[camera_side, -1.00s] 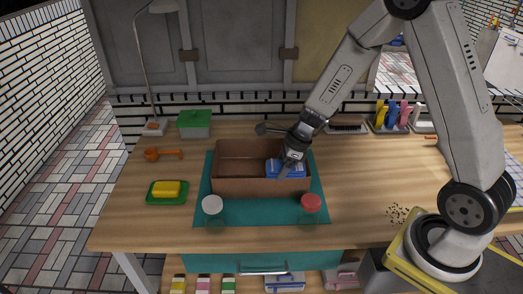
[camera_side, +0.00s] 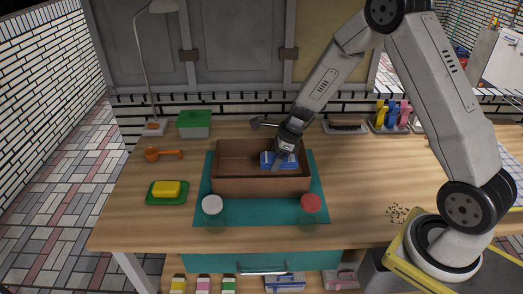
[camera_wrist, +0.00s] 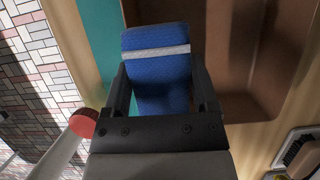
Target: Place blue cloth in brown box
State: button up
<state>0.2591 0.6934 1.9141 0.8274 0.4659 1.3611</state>
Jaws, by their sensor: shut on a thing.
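The blue cloth (camera_side: 267,160) has a pale stripe and is held in my gripper (camera_side: 280,160). In the wrist view the cloth (camera_wrist: 157,62) sits between the two dark fingers of my gripper (camera_wrist: 160,88), which are shut on it. The brown box (camera_side: 262,187) is open at the top and stands on a teal mat. In the side view the cloth appears within the box's opening, right of its middle. The wrist view shows the box (camera_wrist: 245,60) behind and to the right of the cloth. Whether the cloth touches the box floor cannot be told.
A white-lidded jar (camera_side: 212,204) and a red-lidded jar (camera_side: 311,202) stand in front of the box on the teal mat (camera_side: 260,214). A yellow sponge (camera_side: 166,188) lies on a green dish at left. A green-lidded container (camera_side: 194,123) stands behind.

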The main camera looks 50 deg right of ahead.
send_over(254, 176)
jog(key=s, duration=0.1)
jog(key=f, duration=0.7)
jog(key=shift+s+d, duration=0.15)
jog(key=shift+d, duration=0.1)
jog(key=shift+w+f, duration=0.25)
jog(key=shift+f, duration=1.55)
jog(key=shift+f, duration=0.15)
jog(key=o, duration=1.1)
